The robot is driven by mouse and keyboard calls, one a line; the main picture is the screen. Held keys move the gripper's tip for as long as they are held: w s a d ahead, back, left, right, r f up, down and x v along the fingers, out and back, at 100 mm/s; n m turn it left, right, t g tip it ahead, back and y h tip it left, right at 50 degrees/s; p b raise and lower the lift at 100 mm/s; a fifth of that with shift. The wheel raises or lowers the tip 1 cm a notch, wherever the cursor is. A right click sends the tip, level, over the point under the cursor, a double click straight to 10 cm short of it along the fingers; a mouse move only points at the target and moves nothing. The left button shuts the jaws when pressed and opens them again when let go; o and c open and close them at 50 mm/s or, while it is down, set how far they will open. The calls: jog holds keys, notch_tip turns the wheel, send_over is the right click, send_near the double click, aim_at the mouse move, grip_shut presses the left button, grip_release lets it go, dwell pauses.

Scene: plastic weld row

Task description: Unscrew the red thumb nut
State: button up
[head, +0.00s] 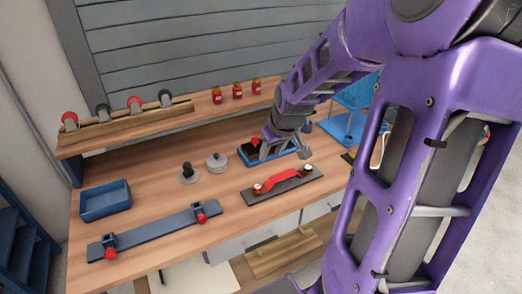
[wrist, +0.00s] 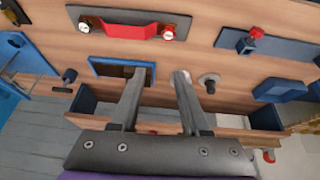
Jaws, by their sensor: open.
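A dark plate (head: 285,190) lies at the front of the bench, with a red strip (head: 283,181) across it. A small round red-edged fastener, apparently the red thumb nut (head: 258,188), is at the strip's left end; in the wrist view it is at the right end (wrist: 168,32). A pale fastener (head: 308,168) is at the other end. My gripper (head: 284,153) is open and empty, behind the plate and near a blue tray (head: 247,155). In the wrist view my open fingers (wrist: 159,74) point toward the plate, apart from it.
A grey-blue rail (head: 155,229) with red-knobbed clamps lies at the front left. A blue bin (head: 106,201), a black knob (head: 188,173) and a grey round lid (head: 217,162) stand on the bench. The back shelf (head: 205,107) holds red jars and clamps.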

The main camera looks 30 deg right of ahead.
jog(key=s, duration=0.1)
jog(key=b, duration=0.3)
send_near(257, 187)
jog(key=shift+g, duration=0.3)
jog(key=x, duration=0.7)
jog(key=shift+w+f, duration=0.15)
jog(key=shift+w, duration=0.05)
